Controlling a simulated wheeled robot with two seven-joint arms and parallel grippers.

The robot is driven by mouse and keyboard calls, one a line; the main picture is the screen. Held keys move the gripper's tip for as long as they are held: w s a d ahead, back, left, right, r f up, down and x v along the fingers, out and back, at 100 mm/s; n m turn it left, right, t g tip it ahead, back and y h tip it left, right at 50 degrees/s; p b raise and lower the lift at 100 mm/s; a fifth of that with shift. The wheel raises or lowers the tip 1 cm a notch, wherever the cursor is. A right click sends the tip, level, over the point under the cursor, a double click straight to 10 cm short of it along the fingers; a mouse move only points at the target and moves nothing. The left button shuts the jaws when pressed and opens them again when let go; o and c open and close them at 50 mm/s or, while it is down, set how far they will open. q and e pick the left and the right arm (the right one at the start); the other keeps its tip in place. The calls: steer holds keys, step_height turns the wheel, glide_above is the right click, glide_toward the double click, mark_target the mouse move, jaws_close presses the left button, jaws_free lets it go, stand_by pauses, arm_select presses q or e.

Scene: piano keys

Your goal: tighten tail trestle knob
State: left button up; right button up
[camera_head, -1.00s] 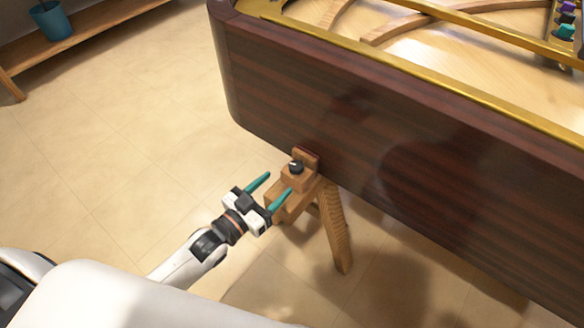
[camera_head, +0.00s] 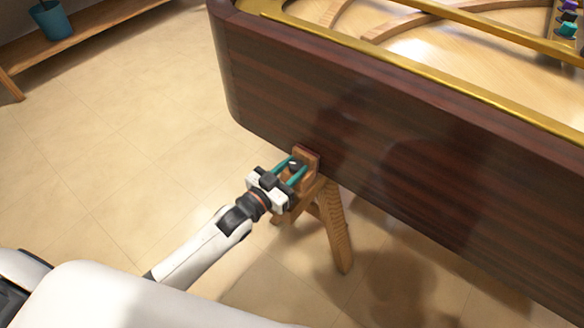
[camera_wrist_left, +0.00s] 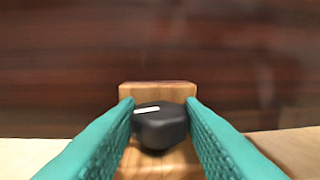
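The black knob (camera_head: 295,164) sits on top of the wooden trestle (camera_head: 335,225) at the end of the dark piano case. In the left wrist view the knob (camera_wrist_left: 160,128) has a white line on its top, lying nearly level across the picture. My left gripper (camera_head: 294,170) is at the knob, with one teal finger on each side. In the left wrist view both fingertips of the gripper (camera_wrist_left: 160,108) meet the knob's sides, so it looks shut on it. The gripper covers part of the trestle in the head view. My right gripper is not in view.
The dark wooden piano case (camera_head: 400,160) with a gold rim stands just beyond the knob and fills the right side. A wooden bench (camera_head: 85,25) with a blue pot (camera_head: 52,20) is at the upper left. The tiled floor on the left is clear.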

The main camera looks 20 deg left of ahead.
arm_select(q)
steer(key=shift+c, duration=1)
steer(key=shift+w+r+m+g+h, duration=0.15)
steer(key=shift+m+g+h, duration=0.25)
steer(key=shift+m+h, duration=0.25)
steer(key=shift+a+m+g+h, duration=0.1)
steer(key=shift+m+g+h, duration=0.4)
steer(key=shift+h, duration=0.35)
steer(key=shift+m+h, duration=0.25)
steer(key=shift+h, duration=0.15)
steer(key=shift+g+h, duration=0.3)
steer(key=shift+g, duration=0.1)
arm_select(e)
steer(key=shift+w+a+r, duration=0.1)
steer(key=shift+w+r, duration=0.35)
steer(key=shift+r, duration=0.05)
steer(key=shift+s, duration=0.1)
arm_select(q)
steer(key=o, duration=1)
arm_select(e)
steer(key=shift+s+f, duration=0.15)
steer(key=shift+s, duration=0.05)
